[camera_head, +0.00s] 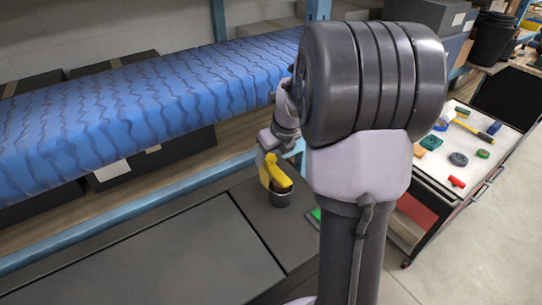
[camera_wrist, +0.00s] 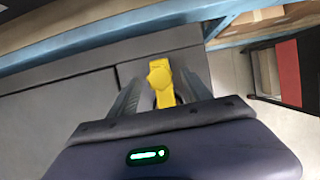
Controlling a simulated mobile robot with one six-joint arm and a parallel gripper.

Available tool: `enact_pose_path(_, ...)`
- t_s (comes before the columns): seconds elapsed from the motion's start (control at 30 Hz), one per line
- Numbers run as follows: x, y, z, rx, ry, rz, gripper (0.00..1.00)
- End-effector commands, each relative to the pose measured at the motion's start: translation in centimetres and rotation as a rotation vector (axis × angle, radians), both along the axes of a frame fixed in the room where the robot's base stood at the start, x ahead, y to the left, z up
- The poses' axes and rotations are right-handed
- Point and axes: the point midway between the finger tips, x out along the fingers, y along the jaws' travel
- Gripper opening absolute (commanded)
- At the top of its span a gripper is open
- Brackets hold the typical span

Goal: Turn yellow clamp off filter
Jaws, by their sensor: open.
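The yellow clamp (camera_head: 276,176) sits at the top of the dark round filter (camera_head: 280,198), beside my large dark arm joint in the head view. In the wrist view the clamp (camera_wrist: 160,72) lies between the two fingers of my gripper (camera_wrist: 162,84). The fingers are open, with one on each side of the clamp, and I cannot tell whether either touches it. In the head view my arm hides much of the gripper. The filter is hard to make out in the wrist view.
A dark flat-topped surface (camera_head: 150,255) spreads around the filter. A blue patterned roll (camera_head: 130,105) lies on the shelf behind, with a blue shelf beam (camera_head: 130,205) below. A tool cart (camera_head: 485,150) with several small items stands at the right, with bare floor beside it.

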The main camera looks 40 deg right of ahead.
Motion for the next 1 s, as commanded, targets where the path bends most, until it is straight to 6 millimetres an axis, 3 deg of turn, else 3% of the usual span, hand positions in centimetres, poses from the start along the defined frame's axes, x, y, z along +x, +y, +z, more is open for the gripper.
enact_pose_path(0.17,0.01,0.00,0.05,0.000,0.000,0.000,0.57)
enact_pose_path(0.47,0.00,0.00,0.06,0.000,0.000,0.000,0.00)
enact_pose_path(1.0,-0.01,-0.10,0.12,0.001,0.001,0.068,0.00)
